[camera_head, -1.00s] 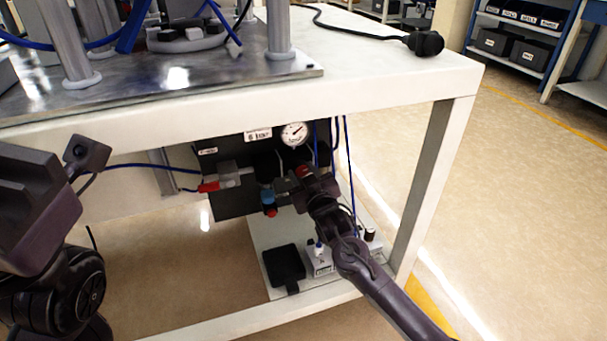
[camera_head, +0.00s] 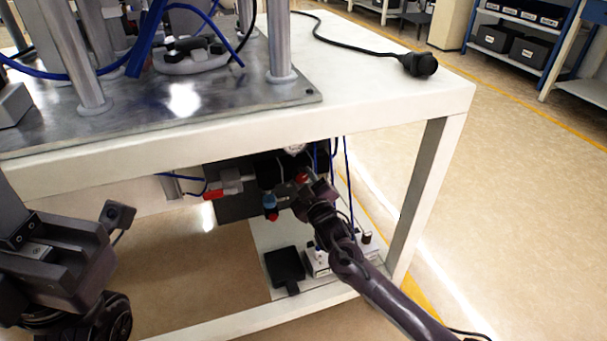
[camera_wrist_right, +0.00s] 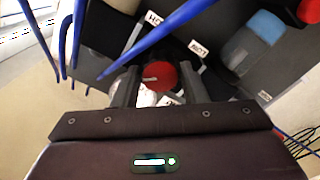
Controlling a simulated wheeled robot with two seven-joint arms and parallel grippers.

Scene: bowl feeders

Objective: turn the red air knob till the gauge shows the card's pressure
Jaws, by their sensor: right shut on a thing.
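The red air knob (camera_wrist_right: 163,76) sits between the two fingers of my right gripper (camera_wrist_right: 158,84) in the right wrist view. The gripper is shut on it. In the head view my right gripper (camera_head: 308,190) reaches under the table to the knob (camera_head: 302,175) on the dark panel. Only the lower part of the white gauge (camera_head: 294,150) shows below the table edge, and its needle cannot be read. The pressure card is hidden now. My left gripper (camera_head: 38,250) is at the lower left, away from the panel; its fingers are not clear.
A red-handled valve (camera_head: 218,190) and a blue-capped unit (camera_head: 270,203) are left of the knob. Blue hoses hang close to the right gripper. The white table edge (camera_head: 240,131) overhangs the panel, and a table leg (camera_head: 428,200) stands to the right.

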